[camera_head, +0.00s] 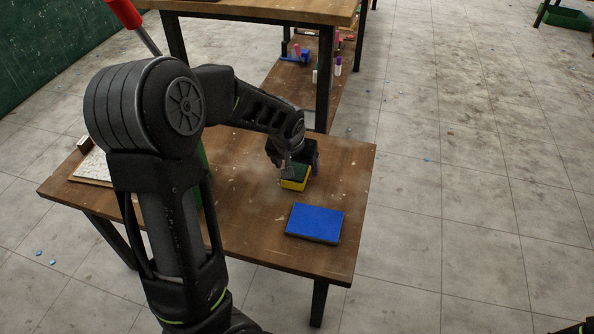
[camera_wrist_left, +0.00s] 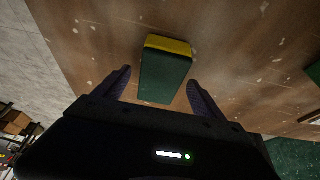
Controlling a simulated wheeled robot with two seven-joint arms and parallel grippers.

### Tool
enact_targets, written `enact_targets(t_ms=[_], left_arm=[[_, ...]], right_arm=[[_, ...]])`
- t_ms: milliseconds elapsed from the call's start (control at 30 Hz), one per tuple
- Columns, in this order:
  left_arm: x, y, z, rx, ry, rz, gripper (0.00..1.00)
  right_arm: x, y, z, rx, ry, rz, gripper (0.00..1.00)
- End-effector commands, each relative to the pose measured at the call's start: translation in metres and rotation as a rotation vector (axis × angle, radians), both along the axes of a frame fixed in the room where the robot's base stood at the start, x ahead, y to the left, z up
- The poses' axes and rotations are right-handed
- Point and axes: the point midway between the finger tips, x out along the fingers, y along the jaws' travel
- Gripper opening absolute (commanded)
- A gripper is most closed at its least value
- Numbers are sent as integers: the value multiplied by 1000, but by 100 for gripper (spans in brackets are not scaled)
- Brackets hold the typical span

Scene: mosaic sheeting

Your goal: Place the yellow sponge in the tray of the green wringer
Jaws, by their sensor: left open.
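The yellow sponge (camera_head: 296,184) has a dark green top face and lies on the wooden table, partly covered by my left gripper (camera_head: 292,165). In the left wrist view the sponge (camera_wrist_left: 166,68) lies between the two spread fingers of my left gripper (camera_wrist_left: 158,79), with clear gaps at its sides. The gripper is open and holds nothing. Of the green wringer (camera_head: 206,185), only a green strip shows beside my left arm, which hides most of it; its tray is not visible. A green patch at the right edge of the left wrist view may be part of it.
A blue pad (camera_head: 315,222) lies near the table's front right. A pale speckled board (camera_head: 92,168) lies at the table's left end. A red handle (camera_head: 124,13) rises behind my arm. Another wooden table (camera_head: 270,10) stands behind. The table (camera_head: 255,235) has bare room around the pad.

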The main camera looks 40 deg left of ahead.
Motion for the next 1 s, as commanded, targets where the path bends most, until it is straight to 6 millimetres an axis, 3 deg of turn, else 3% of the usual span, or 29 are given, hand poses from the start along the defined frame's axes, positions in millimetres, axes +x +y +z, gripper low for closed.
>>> enact_targets(t_ms=[500,1000], left_arm=[[0,0,-3,0,0,0,80],[0,0,-3,0,0,0,40]], right_arm=[[0,0,-3,0,0,0,36],[0,0,-3,0,0,0,36]])
